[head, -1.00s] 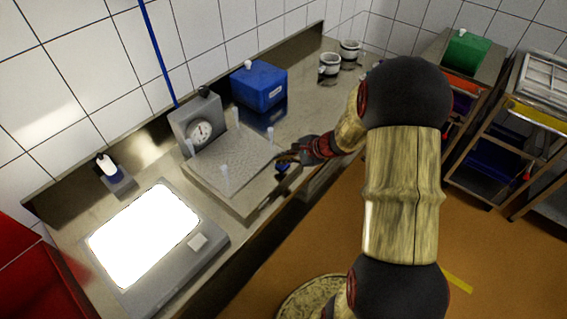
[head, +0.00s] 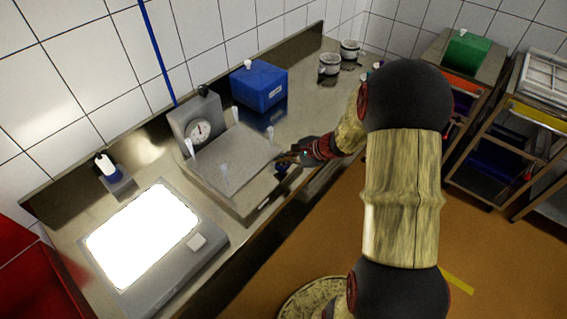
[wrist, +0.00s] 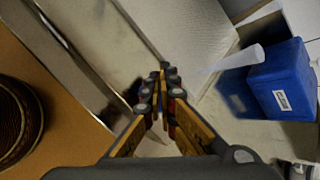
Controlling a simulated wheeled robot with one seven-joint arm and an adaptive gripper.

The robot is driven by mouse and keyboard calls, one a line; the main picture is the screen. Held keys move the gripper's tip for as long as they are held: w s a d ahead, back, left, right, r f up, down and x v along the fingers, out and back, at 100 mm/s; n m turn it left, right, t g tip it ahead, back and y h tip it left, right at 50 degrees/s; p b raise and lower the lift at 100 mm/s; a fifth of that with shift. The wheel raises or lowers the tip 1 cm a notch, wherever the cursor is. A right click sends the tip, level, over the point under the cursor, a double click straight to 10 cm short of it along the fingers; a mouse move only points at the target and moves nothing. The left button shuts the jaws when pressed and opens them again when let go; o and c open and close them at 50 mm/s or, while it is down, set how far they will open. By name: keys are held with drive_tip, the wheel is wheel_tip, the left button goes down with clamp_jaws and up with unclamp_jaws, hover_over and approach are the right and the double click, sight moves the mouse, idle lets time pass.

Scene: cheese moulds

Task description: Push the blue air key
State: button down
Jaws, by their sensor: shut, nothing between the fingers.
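My gripper (head: 291,155) is at the front right corner of the plate machine (head: 232,163), with its fingers together and empty. A small dark blue piece (head: 281,168), likely the blue air key, shows just below the fingertips at the machine's front side. Whether the fingers touch it I cannot tell. In the wrist view my gripper's fingertips (wrist: 163,76) meet beside the machine's edge. The key is not clearly visible there, hidden by or dark beside the fingers. The machine has a flat plate, several pale upright pegs and a round gauge (head: 199,131) behind.
A blue box (head: 260,86) with a white knob stands behind the machine, also in the wrist view (wrist: 283,82). A lit panel (head: 143,237) lies left on the steel counter (head: 306,103). Pots (head: 330,64) stand at the back; racks (head: 500,140) stand right.

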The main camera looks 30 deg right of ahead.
sight(283, 167)
drive_tip(key=shift+f+b, duration=0.3)
drive_tip(key=shift+f, duration=0.05)
idle(0.3)
drive_tip(key=shift+r, duration=0.1)
drive_tip(key=shift+r+p, duration=0.45)
drive_tip(key=shift+r, duration=0.25)
wheel_tip(283, 167, up, 6)
drive_tip(key=p, duration=0.4)
idle(0.6)
